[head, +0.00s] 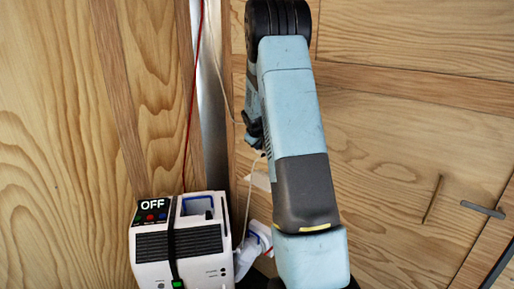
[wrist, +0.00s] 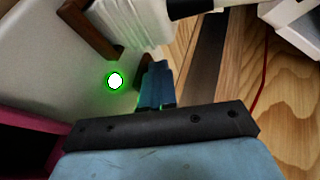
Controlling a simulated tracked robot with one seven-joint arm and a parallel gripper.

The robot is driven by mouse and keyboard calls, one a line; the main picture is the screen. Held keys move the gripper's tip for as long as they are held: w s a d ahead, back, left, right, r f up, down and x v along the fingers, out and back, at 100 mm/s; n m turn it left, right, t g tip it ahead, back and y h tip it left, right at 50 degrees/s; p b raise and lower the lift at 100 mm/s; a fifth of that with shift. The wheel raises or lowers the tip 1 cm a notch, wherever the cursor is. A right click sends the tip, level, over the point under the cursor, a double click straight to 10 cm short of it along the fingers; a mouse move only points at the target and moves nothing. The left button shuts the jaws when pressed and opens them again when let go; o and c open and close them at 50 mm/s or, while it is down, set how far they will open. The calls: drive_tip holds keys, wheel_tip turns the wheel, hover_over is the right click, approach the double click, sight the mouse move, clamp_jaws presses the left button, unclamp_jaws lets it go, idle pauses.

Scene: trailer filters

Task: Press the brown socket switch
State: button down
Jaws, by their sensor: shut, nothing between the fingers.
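In the wrist view my gripper (wrist: 157,68) is shut and empty, its blue fingers pointing at a pale panel (wrist: 45,60). A small brown part (wrist: 143,68) shows just left of and behind the fingertips; it may be the brown socket switch, and I cannot tell whether the fingers touch it. A longer brown bar (wrist: 90,30) stands out from the panel at upper left. A bright green light (wrist: 115,81) glows on the panel left of the fingers. In the head view my arm hides the gripper, and I cannot make out the switch.
A white box (head: 180,245) with a display reading OFF (head: 152,206) stands at lower left in the head view. A red cord (head: 190,110) hangs above it. A white pleated part (wrist: 135,18) is close above the fingers. Wooden walls (head: 400,140) surround the spot.

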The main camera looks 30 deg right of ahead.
drive_tip(key=shift+d+r, duration=0.15)
drive_tip(key=shift+r, duration=0.4)
drive_tip(key=s+a+r, duration=0.6)
drive_tip(key=a+r, duration=0.1)
drive_tip(key=a, duration=0.1)
drive_tip(key=shift+s+r, duration=0.15)
drive_tip(key=shift+r, duration=0.05)
drive_tip(key=shift+d, duration=0.1)
idle(0.4)
drive_tip(key=shift+d+f, duration=0.1)
drive_tip(key=shift+f, duration=0.1)
